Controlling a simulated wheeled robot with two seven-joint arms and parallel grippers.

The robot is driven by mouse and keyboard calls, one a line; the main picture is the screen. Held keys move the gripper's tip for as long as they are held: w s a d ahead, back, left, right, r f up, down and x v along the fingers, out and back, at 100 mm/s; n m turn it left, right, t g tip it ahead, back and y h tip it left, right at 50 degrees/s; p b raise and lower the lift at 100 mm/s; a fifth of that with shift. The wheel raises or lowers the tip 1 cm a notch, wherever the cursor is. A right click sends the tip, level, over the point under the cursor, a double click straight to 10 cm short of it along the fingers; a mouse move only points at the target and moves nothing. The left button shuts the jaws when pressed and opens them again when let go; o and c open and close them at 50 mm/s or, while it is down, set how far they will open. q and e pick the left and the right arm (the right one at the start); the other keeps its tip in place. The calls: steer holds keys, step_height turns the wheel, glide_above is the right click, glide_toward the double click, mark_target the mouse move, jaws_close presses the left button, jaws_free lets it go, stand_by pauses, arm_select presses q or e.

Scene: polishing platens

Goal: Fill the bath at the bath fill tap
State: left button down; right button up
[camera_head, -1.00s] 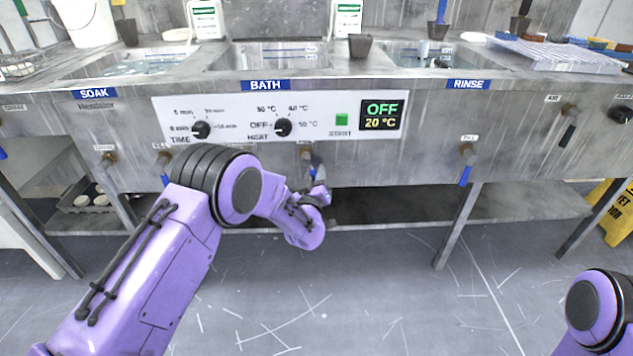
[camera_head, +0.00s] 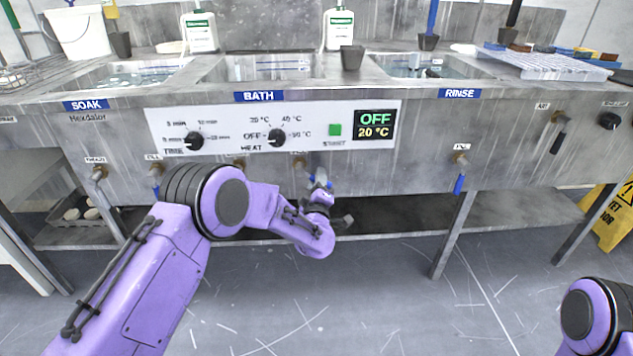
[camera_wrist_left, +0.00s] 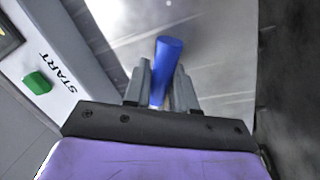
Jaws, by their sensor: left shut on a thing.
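The bath basin (camera_head: 208,72) is the middle one of the sink unit, above the BATH label (camera_head: 259,96). I cannot tell its water level. The bath fill tap (camera_head: 300,162) sticks out of the front below the control panel. Its blue lever (camera_head: 318,181) slants down to the right, partly hidden by my left gripper (camera_head: 324,188). In the left wrist view the blue lever (camera_wrist_left: 168,58) stands between the two grey fingers (camera_wrist_left: 161,82), which are shut on it. My right gripper is out of view.
The control panel (camera_head: 225,130) shows OFF and 20 °C. Soak and rinse basins flank the bath. Other taps, including a blue-levered rinse tap (camera_head: 460,172), stick out of the front. A lower shelf (camera_head: 400,217) runs beneath. A yellow sign (camera_head: 612,220) stands at right.

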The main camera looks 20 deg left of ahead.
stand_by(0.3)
arm_select(q)
steer(key=c, duration=1.1)
jaws_free()
steer(key=p+v, duration=0.2)
steer(key=v, duration=0.8)
steer(key=shift+s, duration=0.25)
